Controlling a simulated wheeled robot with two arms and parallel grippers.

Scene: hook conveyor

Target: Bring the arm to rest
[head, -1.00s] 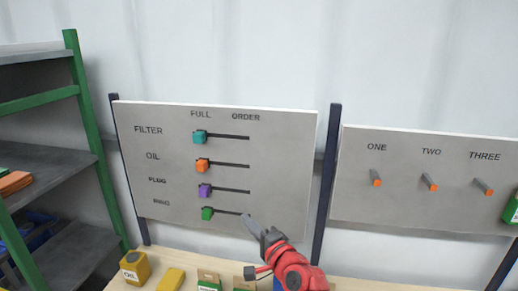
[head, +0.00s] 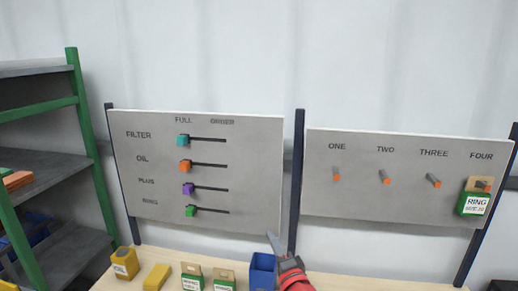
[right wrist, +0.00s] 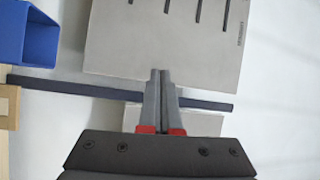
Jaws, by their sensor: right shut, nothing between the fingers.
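My right gripper (head: 272,240) shows low in the head view, in front of the right post of the slider board. In the right wrist view its fingers (right wrist: 160,75) are together with nothing between them. The slider board (head: 255,180) has teal, orange, purple and green sliders, all at the left end of their slots under FULL. The green RING slider (head: 191,210) is left of my gripper and apart from it. My left gripper is not in view.
A hook board (head: 330,215) on the right has hooks ONE to FOUR; a RING packet (head: 475,203) hangs at FOUR. A blue bin (head: 262,272), yellow containers (head: 125,263) and packets (head: 192,278) stand on the table (head: 340,278). A green-framed shelf (head: 85,150) stands left.

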